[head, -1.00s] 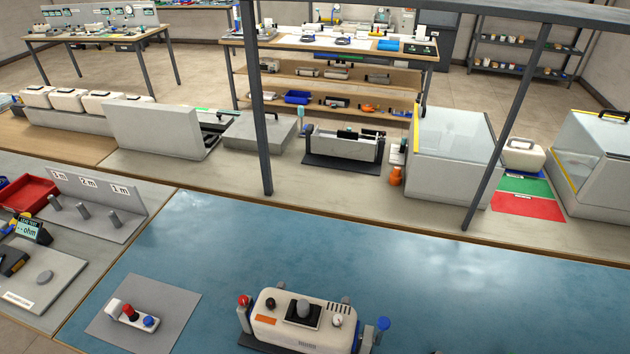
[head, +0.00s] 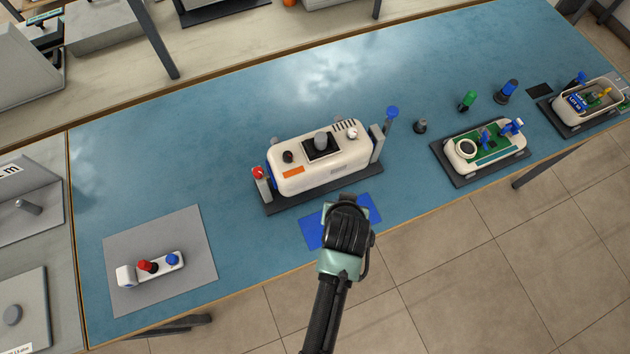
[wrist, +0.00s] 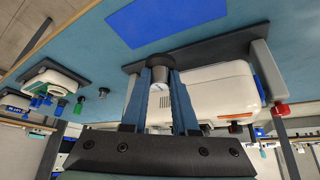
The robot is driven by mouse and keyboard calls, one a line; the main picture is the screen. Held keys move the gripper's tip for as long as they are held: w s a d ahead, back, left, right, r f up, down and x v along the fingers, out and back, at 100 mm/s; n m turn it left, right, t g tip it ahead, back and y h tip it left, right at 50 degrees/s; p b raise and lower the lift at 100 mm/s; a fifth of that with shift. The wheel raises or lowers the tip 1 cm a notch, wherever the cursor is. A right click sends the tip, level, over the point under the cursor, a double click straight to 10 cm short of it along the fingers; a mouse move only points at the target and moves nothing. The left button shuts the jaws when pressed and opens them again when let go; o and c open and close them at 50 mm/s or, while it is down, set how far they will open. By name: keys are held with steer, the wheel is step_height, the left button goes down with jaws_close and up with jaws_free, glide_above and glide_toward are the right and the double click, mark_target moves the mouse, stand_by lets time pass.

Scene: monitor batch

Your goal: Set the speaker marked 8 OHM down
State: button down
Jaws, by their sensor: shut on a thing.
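In the wrist view my gripper (wrist: 160,72) is shut on a small grey cylinder (wrist: 158,102) with a pale top, which sits between the two blue fingers. I take it to be the speaker; no 8 OHM marking is readable. In the head view my gripper (head: 346,222) is over the blue square (head: 312,230) at the table's front edge and hides part of it. The held thing is hidden there. The blue square also shows in the wrist view (wrist: 160,18), apart from the fingertips.
A white monitor case (head: 318,160) on a dark base stands just behind my gripper, with red and blue knobs at its ends. Two open cases (head: 486,148) (head: 590,102) and small parts (head: 467,100) stand right. A grey mat (head: 160,235) lies left. The blue table (head: 230,125) is clear behind.

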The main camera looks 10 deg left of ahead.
step_height(320, 180, down, 6)
steer(key=shift+d+r, duration=0.1)
steer(key=shift+r, duration=0.05)
steer(key=shift+f, duration=2.1)
steer(key=shift+f, duration=0.1)
steer(key=c, duration=0.7)
jaws_free()
